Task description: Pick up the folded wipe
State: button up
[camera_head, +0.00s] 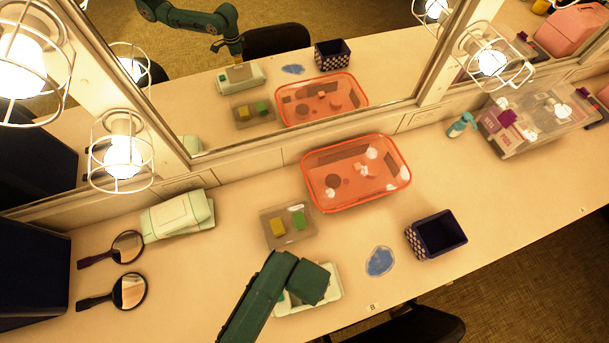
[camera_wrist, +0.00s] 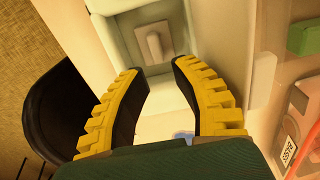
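A pale, rounded container (camera_wrist: 113,8) with a recess lies ahead of my gripper (camera_wrist: 158,68) in the wrist view. A small pale piece, which looks like the folded wipe (camera_wrist: 153,44), stands up inside the recess. My gripper is open, with its two yellow-and-black fingers apart and nothing between the tips. The fingertips are at the container's near side, and the wipe lies beyond them in the picture; I cannot tell the height gap. In the head view my arm covers much of the container (camera_head: 328,292), and the wipe is hidden there.
A grey tray (camera_head: 271,213) with yellow and green blocks and an orange tray (camera_head: 316,199) stand behind. A blue patch (camera_head: 380,261) and a dark box (camera_head: 438,234) lie to the right. A wipe pack (camera_head: 178,214) and two hand mirrors are left. Mirrors line the back.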

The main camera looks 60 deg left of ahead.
jog(key=f, duration=0.2)
jog(key=s+f, duration=0.1)
jog(key=f, duration=0.1)
jog(key=shift+f, duration=0.2)
jog(key=shift+w+f, duration=0.1)
jog(key=shift+f, duration=0.25)
jog(key=shift+c, duration=0.3)
grip_shut()
notch_tip(320, 180, up, 10)
jog(key=shift+r, duration=0.1)
